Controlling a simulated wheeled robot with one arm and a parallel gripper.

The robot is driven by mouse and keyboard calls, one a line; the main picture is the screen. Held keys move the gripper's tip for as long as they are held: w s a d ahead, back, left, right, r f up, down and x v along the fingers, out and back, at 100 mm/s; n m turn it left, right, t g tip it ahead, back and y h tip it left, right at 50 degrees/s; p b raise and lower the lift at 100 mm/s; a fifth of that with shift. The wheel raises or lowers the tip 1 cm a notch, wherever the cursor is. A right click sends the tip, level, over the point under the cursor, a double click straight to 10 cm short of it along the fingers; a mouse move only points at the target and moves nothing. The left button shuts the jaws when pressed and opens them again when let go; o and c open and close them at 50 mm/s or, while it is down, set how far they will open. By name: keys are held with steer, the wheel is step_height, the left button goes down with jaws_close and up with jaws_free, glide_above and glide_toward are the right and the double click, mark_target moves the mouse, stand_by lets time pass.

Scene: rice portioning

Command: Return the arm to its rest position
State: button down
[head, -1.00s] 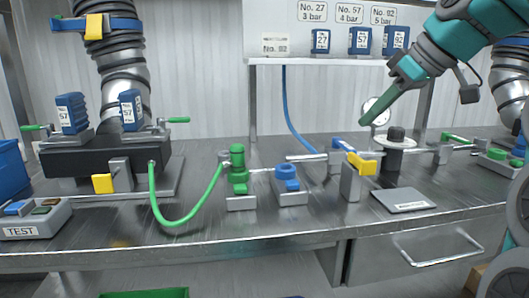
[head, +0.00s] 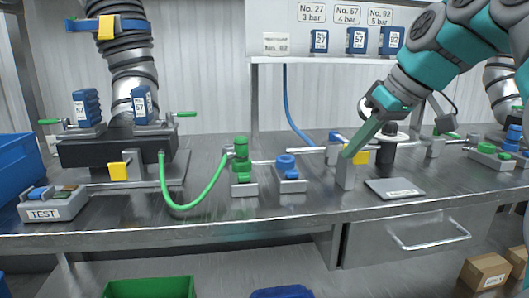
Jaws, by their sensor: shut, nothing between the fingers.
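My arm, teal and dark grey, reaches in from the upper right of the head view. My gripper (head: 349,153) is at its end, with long green fingers closed together and nothing between them. The fingers point down and left. Their tips overlap the grey post with the yellow handle (head: 360,156) in the picture; I cannot tell whether they touch it. The fingers and wrist partly hide the dark knob and round parts behind them.
The steel workbench (head: 300,215) carries a green valve (head: 241,165), a blue valve (head: 287,168), a grey plate (head: 394,189) and a TEST box (head: 50,204). A green hose (head: 183,207) loops at left. Below are a green bin (head: 150,288) and cardboard boxes (head: 486,270).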

steer(key=s+a+f+m+g+h, duration=0.1)
steer(key=s+a+f+m+g, duration=0.1)
steer(key=s+f, duration=0.55)
steer(key=s+a+f+m+g+h, duration=0.1)
steer(key=s+a+f+m, duration=0.3)
steer(key=f, duration=0.7)
steer(key=s+d+f+g+h, duration=0.1)
steer(key=s+d+f, duration=0.1)
steer(key=s+f, duration=0.6)
steer(key=s+d+f+g+h, duration=0.1)
steer(key=s+d+f+g, duration=0.1)
steer(key=s+f, duration=0.5)
steer(key=shift+s+d+f+m+h, duration=0.3)
steer(key=shift+s+f, duration=0.1)
steer(key=shift+s, duration=0.8)
steer(key=c, duration=1.5)
jaws_free()
